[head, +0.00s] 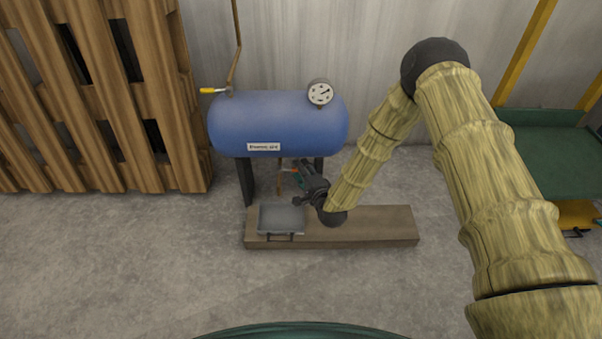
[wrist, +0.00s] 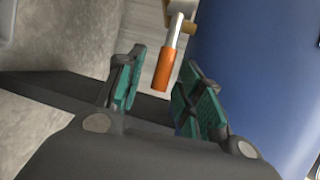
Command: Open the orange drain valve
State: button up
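The orange drain valve handle (wrist: 163,71) shows in the wrist view, on a pale metal stem below a brass-coloured fitting. My gripper (wrist: 161,95) is open, with its teal finger pads to either side in the picture. The handle appears between and just beyond the fingertips, with no clear contact. In the head view my gripper (head: 297,176) is under the blue tank (head: 278,125), beside the thin drain pipe (head: 280,182). The handle is too small and partly hidden to make out well there.
A grey tray (head: 281,219) sits on a wooden plank (head: 375,226) below the tank. Dark tank legs (head: 246,181) stand close by. A yellow-handled valve (head: 212,90) and gauge (head: 320,93) are on top.

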jog(key=shift+w+a+f, duration=0.1)
jog(key=shift+w+a, duration=0.05)
jog(key=shift+w, duration=0.25)
grip_shut()
jog(key=shift+s+a, duration=0.1)
